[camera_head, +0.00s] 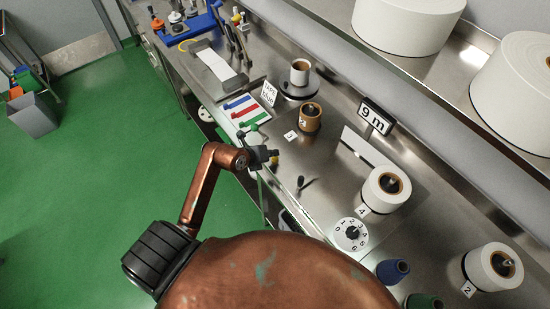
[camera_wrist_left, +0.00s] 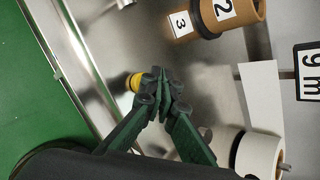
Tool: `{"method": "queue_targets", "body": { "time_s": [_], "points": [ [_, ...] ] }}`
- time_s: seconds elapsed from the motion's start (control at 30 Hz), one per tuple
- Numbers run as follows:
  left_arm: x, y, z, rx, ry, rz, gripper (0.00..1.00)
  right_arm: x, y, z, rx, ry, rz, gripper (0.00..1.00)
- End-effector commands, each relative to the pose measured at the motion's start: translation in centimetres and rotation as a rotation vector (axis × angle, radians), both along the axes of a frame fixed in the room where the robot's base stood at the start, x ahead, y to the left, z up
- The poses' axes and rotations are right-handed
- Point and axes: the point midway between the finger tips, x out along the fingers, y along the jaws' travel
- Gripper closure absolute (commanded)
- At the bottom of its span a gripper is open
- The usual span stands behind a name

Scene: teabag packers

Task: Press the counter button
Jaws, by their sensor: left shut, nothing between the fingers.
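My left gripper (camera_head: 268,155) is over the front edge of the steel counter, its fingers together with nothing between them. In the left wrist view its green-and-black fingers (camera_wrist_left: 163,76) meet right beside a small round yellow button-like part (camera_wrist_left: 134,82). A white round dial with digits (camera_head: 350,235) stands farther along the counter. My right gripper is not in view.
A "9 m" sign (camera_head: 376,116) stands behind. A black-handled lever (camera_head: 301,182) rises nearby. Large white rolls (camera_head: 407,22) fill the upper shelf.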

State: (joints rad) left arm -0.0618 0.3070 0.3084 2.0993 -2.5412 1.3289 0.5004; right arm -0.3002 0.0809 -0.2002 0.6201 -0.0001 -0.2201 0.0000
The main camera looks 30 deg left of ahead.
Motion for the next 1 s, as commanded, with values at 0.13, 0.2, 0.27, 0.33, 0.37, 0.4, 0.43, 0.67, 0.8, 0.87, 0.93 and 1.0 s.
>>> {"method": "queue_targets", "body": {
  "time_s": [0.13, 0.2, 0.27, 0.33, 0.37, 0.4, 0.43, 0.67, 0.8, 0.87, 0.93, 1.0],
  "points": [
    [0.0, -0.01, 0.01, 0.0, 0.0, 0.0, 1.0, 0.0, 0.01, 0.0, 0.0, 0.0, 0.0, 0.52],
    [0.0, -0.01, 0.01, 0.0, 0.0, 0.0, 1.0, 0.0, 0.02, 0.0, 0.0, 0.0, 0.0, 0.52],
    [0.0, 0.0, 0.0, 0.0, 0.0, 0.0, 1.0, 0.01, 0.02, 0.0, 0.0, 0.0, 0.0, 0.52],
    [0.0, -0.01, 0.01, 0.0, 0.0, 0.0, 1.0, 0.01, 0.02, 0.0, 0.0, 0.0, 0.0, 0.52],
    [0.0, -0.01, 0.01, 0.0, 0.0, 0.0, 1.0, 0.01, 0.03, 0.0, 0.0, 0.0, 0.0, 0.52],
    [0.0, 0.0, -0.02, 0.0, 0.0, 0.0, 1.0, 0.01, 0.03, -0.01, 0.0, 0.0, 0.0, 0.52],
    [0.0, 0.0, -0.06, 0.0, 0.0, 0.0, 1.0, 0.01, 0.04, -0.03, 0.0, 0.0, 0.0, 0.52],
    [-0.03, 0.0, -0.82, 0.0, 0.001, 0.0, 1.0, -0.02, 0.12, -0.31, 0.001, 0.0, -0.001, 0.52],
    [-0.02, -0.01, -0.89, 0.0, 0.001, -0.001, 1.0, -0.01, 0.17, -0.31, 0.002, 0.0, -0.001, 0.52],
    [-0.02, -0.01, -0.87, 0.0, 0.001, -0.001, 1.0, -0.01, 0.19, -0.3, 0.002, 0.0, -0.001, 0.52],
    [-0.01, -0.01, -0.86, 0.0, 0.0, 0.0, 1.0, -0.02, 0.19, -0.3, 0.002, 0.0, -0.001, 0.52],
    [-0.01, -0.01, -0.86, 0.0, 0.0, 0.0, 1.0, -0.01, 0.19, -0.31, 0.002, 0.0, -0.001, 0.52]
  ]
}}
